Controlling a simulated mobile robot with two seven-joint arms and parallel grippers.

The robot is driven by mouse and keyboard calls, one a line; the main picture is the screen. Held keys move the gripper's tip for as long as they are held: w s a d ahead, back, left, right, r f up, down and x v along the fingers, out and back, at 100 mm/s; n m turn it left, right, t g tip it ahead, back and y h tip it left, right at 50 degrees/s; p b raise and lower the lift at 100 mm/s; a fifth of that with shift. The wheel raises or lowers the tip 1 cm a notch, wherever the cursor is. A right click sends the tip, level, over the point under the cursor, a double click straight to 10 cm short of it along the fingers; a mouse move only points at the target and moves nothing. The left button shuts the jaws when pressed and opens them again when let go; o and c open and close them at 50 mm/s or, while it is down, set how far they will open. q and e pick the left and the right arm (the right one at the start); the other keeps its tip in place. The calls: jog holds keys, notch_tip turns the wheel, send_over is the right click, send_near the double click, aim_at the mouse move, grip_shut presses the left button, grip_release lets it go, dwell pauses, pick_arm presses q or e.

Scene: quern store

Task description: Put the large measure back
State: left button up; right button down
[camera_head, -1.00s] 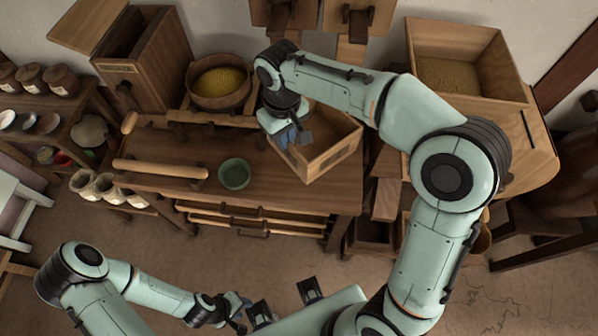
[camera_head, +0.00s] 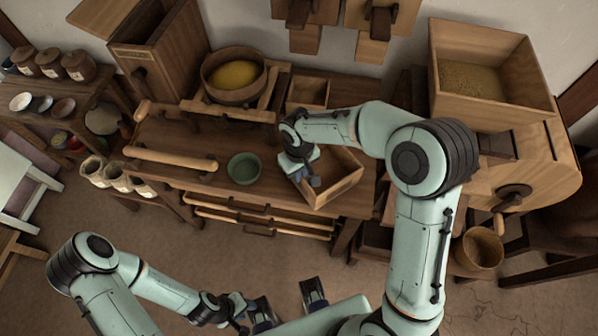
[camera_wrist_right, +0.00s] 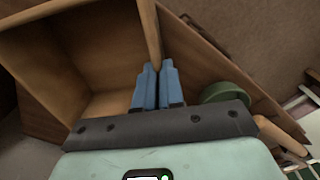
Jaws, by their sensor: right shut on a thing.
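The large measure, seemingly the open square wooden box (camera_head: 338,188), is at the right part of the bench, near its front edge. It sits askew to the bench edge and looks empty. I cannot tell if it rests on the bench or hangs just above. My right gripper (camera_head: 306,178) is shut on its left wall. In the right wrist view the blue fingers (camera_wrist_right: 158,88) pinch the wall of the box (camera_wrist_right: 95,50) near its rim. My left gripper (camera_head: 240,309) is low in the head view, away from the bench; its jaw opening is unclear.
A green bowl (camera_head: 244,168) stands left of the box. A smaller wooden box (camera_head: 308,92) is behind it. A sieve with yellow meal (camera_head: 234,76) stands at the back left. A large grain bin (camera_head: 490,85) is at the right. A wooden roller (camera_head: 170,158) lies along the left front.

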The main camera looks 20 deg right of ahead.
jog(key=shift+f, duration=0.15)
jog(key=shift+f, duration=0.15)
jog(key=c, duration=1.2)
grip_release()
jog(key=shift+c, duration=0.2)
jog(key=shift+r, duration=0.45)
notch_tip(320, 180, up, 12)
jog(key=p, duration=0.1)
jog(key=shift+f, duration=0.25)
